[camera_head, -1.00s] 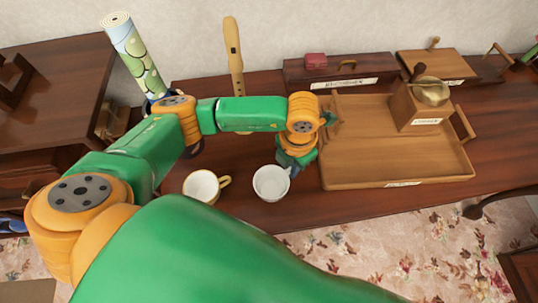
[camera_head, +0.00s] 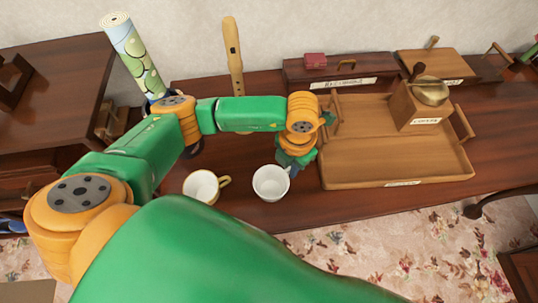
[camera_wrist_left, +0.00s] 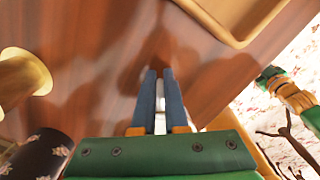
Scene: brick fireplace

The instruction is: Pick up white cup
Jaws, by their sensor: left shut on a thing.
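The plain white cup (camera_head: 270,184) stands upright on the dark wooden table, its handle side toward my left gripper (camera_head: 290,168). My left gripper reaches down at the cup's upper right and is shut on the cup, seemingly at its handle; the hand hides the exact contact. In the left wrist view the two blue-grey fingers (camera_wrist_left: 160,92) are close together, with a small pale patch between their bases. My right arm (camera_wrist_left: 292,97) appears small at the right of the wrist view; its jaws are too small to read.
A second white cup with a gold handle (camera_head: 202,187) stands just left. A wooden tray (camera_head: 335,178) lies close on the right, with a wooden grinder (camera_head: 408,108) on its far part. A recorder (camera_head: 233,60) and rolled print (camera_head: 135,55) stand behind the arm.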

